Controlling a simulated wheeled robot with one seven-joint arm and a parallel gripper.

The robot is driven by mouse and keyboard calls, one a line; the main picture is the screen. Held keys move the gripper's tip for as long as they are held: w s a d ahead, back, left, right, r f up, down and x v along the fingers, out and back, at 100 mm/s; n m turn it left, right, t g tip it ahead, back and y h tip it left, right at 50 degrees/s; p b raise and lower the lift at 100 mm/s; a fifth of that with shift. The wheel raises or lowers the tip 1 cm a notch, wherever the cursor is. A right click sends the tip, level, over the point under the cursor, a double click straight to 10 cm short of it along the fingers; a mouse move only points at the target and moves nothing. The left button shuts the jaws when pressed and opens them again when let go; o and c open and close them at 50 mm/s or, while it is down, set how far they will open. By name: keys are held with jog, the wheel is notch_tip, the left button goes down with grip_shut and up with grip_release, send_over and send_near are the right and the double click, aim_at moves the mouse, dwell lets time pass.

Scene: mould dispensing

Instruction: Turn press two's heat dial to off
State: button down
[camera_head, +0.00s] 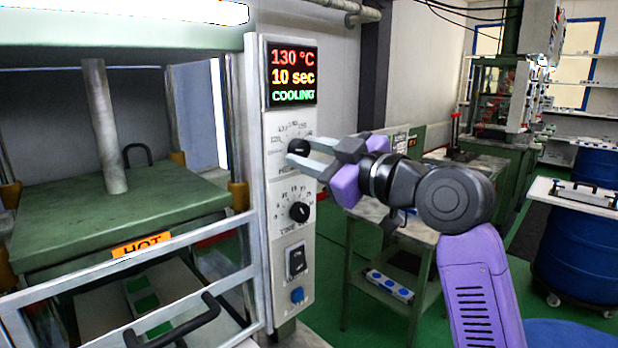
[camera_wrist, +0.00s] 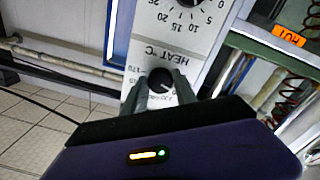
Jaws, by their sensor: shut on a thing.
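The press's white control panel (camera_head: 280,230) stands left of centre in the head view. Its display (camera_head: 292,74) reads 130 °C, 10 sec and COOLING. The black heat dial (camera_head: 299,149) is the upper knob, below the display. In the wrist view the heat dial (camera_wrist: 160,79) sits under the HEAT °C label, upside down. My gripper (camera_head: 300,153) reaches in from the right, its grey fingers shut on the heat dial, one on each side of it. The fingers cover part of the scale, and I cannot read the pointer's setting for sure.
Below are the time dial (camera_head: 299,212), a black rocker switch (camera_head: 297,261) and a blue button (camera_head: 297,295). A green platen (camera_head: 130,215) with a HOT label and a metal guard frame (camera_head: 240,280) lie left. A small table (camera_head: 420,225) stands behind my arm.

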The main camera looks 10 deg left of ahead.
jog(key=shift+f+n+b, duration=0.1)
jog(key=shift+n+b, duration=1.25)
jog(key=shift+n, duration=0.25)
jog(key=c, duration=1)
grip_release()
jog(key=shift+o, duration=0.2)
jog(key=shift+d, duration=0.1)
jog(key=b+v, duration=0.1)
jog(key=v, duration=0.6)
jog(key=shift+s+d, duration=0.2)
